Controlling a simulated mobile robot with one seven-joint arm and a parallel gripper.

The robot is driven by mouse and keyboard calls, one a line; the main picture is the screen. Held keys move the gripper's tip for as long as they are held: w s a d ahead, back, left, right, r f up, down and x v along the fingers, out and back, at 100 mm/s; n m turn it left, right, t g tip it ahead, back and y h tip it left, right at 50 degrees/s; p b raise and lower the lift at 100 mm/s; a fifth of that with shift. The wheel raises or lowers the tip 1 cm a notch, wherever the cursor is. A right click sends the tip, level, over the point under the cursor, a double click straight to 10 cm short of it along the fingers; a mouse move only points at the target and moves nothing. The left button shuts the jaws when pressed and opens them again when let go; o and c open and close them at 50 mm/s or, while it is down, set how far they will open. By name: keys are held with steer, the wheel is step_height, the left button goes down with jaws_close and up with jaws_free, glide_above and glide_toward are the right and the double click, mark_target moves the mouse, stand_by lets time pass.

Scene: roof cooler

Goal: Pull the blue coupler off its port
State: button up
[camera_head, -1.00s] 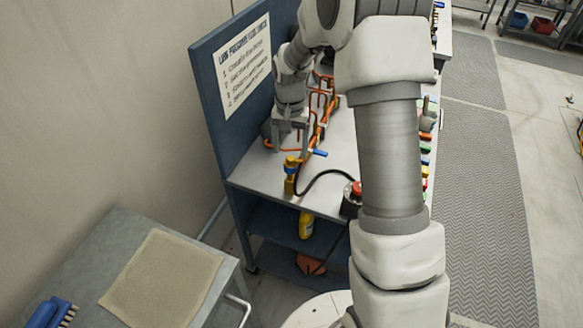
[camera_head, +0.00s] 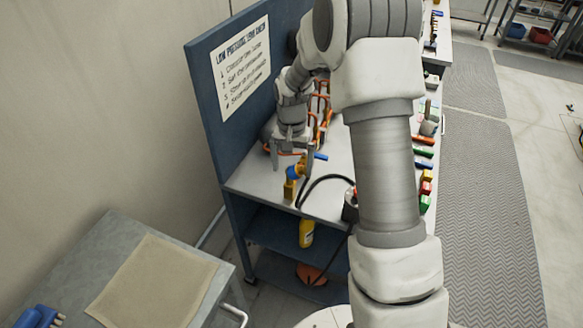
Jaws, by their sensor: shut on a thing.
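A small blue coupler (camera_head: 292,173) shows at the yellow fitting (camera_head: 289,188) on the near left part of the bench top. My gripper (camera_head: 292,168) points down over it, one finger to each side, and is shut on the coupler. An orange hose (camera_head: 285,152) passes between the fingers, just above the coupler. The coupler is small and partly covered by the gripper, so I cannot tell whether it is still seated on its port. A blue lever (camera_head: 321,156) sticks out just right of the gripper.
A blue back panel with an instruction sheet (camera_head: 243,66) stands behind the gripper. A black cable (camera_head: 318,180) curves over the grey bench top (camera_head: 262,178). A yellow bottle (camera_head: 306,229) is on the shelf below. My arm hides much of the bench's middle.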

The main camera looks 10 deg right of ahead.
mark_target(298, 167)
steer(key=shift+a+f, duration=0.1)
steer(key=shift+a, duration=0.15)
steer(key=shift+s+d, duration=0.15)
steer(key=shift+d, duration=0.1)
steer(key=shift+s+d, duration=0.2)
steer(key=shift+d, duration=0.4)
stand_by(0.6)
jaws_close()
steer(key=shift+o, duration=1.7)
jaws_free()
steer(key=shift+d, duration=0.1)
step_height(298, 167, up, 18)
steer(key=p, duration=0.1)
steer(key=shift+f, duration=0.2)
